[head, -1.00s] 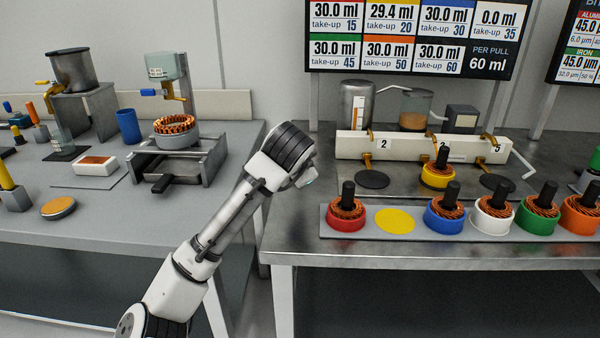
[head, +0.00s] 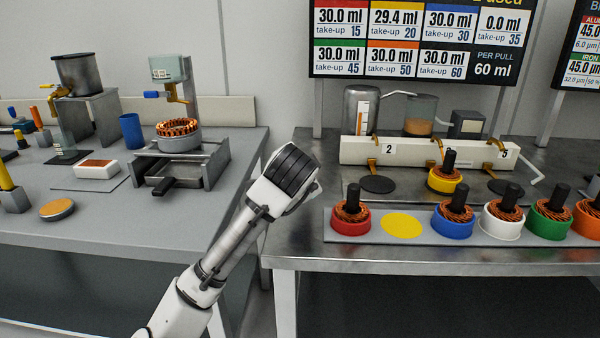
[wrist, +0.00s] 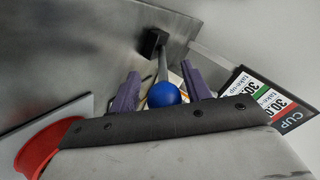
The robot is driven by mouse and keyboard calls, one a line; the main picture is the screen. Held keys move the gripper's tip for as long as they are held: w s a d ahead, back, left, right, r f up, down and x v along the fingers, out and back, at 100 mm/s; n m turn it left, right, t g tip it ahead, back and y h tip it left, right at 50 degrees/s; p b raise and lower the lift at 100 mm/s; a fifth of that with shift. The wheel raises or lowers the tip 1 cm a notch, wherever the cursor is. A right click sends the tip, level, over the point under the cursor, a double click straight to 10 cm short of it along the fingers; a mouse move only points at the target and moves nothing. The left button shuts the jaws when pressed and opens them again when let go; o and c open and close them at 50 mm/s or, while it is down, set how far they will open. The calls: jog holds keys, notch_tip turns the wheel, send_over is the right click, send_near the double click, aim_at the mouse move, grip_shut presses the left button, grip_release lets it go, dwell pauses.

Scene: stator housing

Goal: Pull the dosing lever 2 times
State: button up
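In the wrist view a lever with a blue ball knob (wrist: 165,95) rises on a metal rod from a dark block (wrist: 152,42) on a steel surface. My gripper (wrist: 160,90) is open, with one purple finger on each side of the knob. The fingers look apart from it, though contact is hard to judge. In the head view my wrist (head: 290,175) hangs by the left end of the steel bench, and my fingers and the knob are hidden behind it. The yellow cup (head: 445,182) with a wound stator stands under the white dosing manifold (head: 400,153).
A grey strip (head: 398,232) along the bench front holds red (head: 350,226), blue (head: 454,222), white and green cups with stators, and a bare yellow disc (head: 402,225). The red cup (wrist: 40,150) is close by my gripper in the wrist view. A display board (head: 410,40) hangs behind.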

jog(key=shift+r, duration=0.1)
jog(key=v, duration=1.3)
jog(key=shift+s+r, duration=0.2)
jog(key=shift+s, duration=0.1)
